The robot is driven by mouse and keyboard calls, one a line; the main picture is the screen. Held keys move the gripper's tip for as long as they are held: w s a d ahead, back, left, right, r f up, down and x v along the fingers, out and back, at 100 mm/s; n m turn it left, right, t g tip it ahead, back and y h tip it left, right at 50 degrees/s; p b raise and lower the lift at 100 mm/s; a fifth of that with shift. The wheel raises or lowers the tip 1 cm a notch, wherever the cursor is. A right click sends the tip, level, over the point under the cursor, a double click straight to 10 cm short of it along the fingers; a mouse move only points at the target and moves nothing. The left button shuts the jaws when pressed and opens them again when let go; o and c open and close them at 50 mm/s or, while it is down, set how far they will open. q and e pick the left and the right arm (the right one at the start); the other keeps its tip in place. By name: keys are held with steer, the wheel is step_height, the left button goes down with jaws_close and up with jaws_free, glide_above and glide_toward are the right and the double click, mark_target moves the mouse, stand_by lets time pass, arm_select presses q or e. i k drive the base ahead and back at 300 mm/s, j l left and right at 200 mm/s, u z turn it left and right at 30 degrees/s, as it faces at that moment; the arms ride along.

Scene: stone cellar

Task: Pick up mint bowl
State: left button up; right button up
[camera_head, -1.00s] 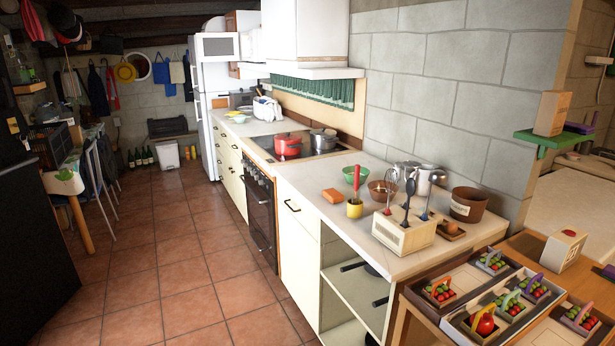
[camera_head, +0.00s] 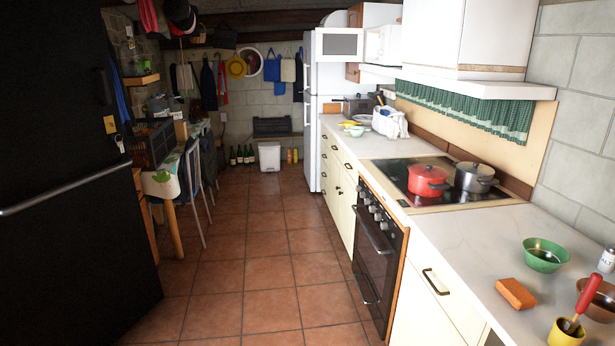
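A small pale mint bowl (camera_head: 357,131) sits on the far stretch of the counter, beyond the stove and near the fridge. A yellowish dish (camera_head: 346,124) is right behind it. A darker green bowl (camera_head: 544,255) stands on the near counter at the right. Neither of my grippers shows in the head view.
A red pot (camera_head: 428,181) and a grey pot (camera_head: 475,177) stand on the black hob. A white basket (camera_head: 390,122) is beside the mint bowl. The tiled floor (camera_head: 268,250) is clear along the cabinets. A black door (camera_head: 65,200) fills the left.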

mark_target(356, 132)
steer(key=i, duration=2.5)
